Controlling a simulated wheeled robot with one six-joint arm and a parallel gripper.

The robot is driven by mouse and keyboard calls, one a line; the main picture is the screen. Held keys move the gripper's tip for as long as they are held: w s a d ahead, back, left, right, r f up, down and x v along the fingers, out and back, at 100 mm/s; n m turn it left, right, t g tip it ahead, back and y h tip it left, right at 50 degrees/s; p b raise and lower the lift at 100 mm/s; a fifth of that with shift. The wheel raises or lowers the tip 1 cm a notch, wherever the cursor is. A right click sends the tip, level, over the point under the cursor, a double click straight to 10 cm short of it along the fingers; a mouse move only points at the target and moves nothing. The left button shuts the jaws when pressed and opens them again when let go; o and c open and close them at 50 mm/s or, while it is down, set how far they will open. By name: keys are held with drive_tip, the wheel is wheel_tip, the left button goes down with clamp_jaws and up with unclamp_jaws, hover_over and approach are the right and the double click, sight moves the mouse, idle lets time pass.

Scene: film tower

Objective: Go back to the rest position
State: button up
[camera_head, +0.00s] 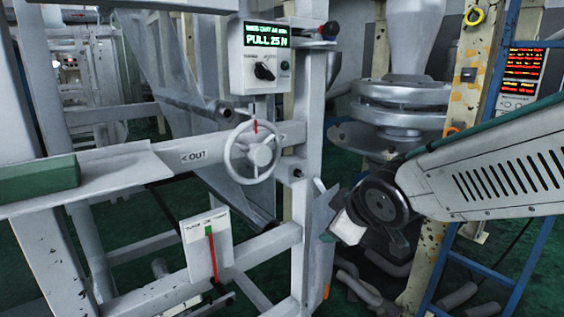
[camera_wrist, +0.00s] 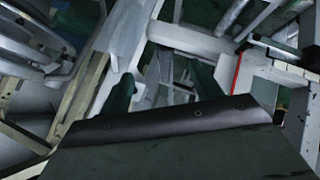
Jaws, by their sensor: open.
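My gripper (camera_head: 326,216) is at the end of my arm, which comes in from the right edge in the head view. It hangs just right of the machine's front post, tilted down and to the left. It is open, and I see nothing held between its fingers. In the wrist view, two dark green finger shapes (camera_wrist: 162,90) stand apart beyond a dark plate that fills the bottom. The rest position itself is not marked in either view.
A handwheel (camera_head: 252,152) and a control box (camera_head: 265,57) reading "PULL 25 N" sit left of the gripper. A red lever (camera_head: 212,255) is lower left. A green block (camera_head: 38,179) lies on a shelf. A blue frame (camera_head: 520,262) stands right, near my arm. Grey rolls (camera_head: 362,288) lie below.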

drive_tip(key=s+d+m+g+h, duration=0.1)
drive_tip(key=s+d+m+g, duration=0.2)
drive_tip(key=s, duration=0.9)
drive_tip(key=s+d+m+g+h, duration=0.1)
drive_tip(key=s+d+m+g, duration=0.3)
drive_tip(key=s+d+m, duration=0.4)
drive_tip(key=s+d, duration=0.4)
drive_tip(key=shift+s+d+g+h, duration=0.2)
drive_tip(key=shift+s+g+h, duration=0.05)
drive_tip(key=shift+g+h, duration=0.05)
